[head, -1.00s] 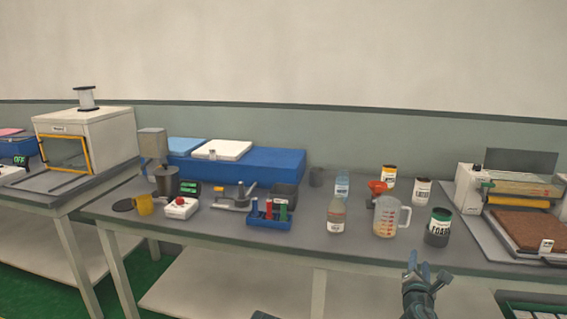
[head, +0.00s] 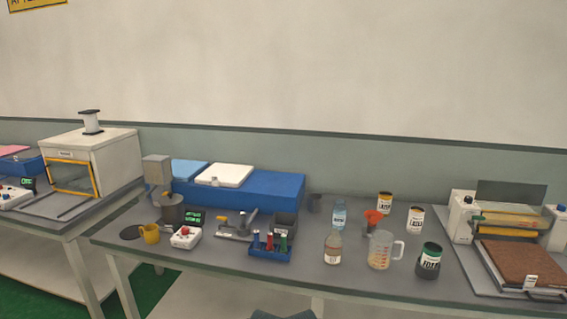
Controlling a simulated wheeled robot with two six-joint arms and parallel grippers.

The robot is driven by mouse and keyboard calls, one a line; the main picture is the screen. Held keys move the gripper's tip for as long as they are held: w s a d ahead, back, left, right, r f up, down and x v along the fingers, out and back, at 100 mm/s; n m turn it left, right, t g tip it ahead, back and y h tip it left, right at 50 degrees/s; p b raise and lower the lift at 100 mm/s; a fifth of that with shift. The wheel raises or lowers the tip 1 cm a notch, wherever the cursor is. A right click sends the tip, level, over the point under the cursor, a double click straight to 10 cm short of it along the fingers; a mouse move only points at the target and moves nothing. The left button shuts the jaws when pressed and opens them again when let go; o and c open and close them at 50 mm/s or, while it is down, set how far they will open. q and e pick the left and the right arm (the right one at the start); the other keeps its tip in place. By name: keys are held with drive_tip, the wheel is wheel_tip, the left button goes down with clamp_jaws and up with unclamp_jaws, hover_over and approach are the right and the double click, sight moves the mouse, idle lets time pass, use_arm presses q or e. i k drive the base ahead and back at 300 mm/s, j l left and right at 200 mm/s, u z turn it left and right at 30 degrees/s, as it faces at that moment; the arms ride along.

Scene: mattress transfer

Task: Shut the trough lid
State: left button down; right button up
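The machine with the trough (head: 505,217) stands at the right end of the long table. It has white side housings, a clear front with an orange edge and a yellow roller. A dark flat panel (head: 511,193) stands upright along the back of the machine; it looks like the lid, standing open. How it is hinged is too small to tell. Neither gripper's fingers show. A dark piece of my own body shows at the bottom edge, well left of the machine.
A brown textured slab (head: 522,262) lies on a board before the trough. A dark green-lidded jar (head: 428,262), a measuring jug (head: 381,251) and a bottle (head: 333,247) stand left of it. A blue block (head: 265,190) lies farther left.

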sight(490, 190)
drive_tip(key=z, duration=1.45)
drive_tip(key=i+l, duration=0.2)
drive_tip(key=i, duration=0.4)
drive_tip(key=i+l+z, duration=0.1)
drive_tip(key=i, duration=0.45)
drive_tip(key=i+l, duration=0.2)
drive_tip(key=i, duration=0.4)
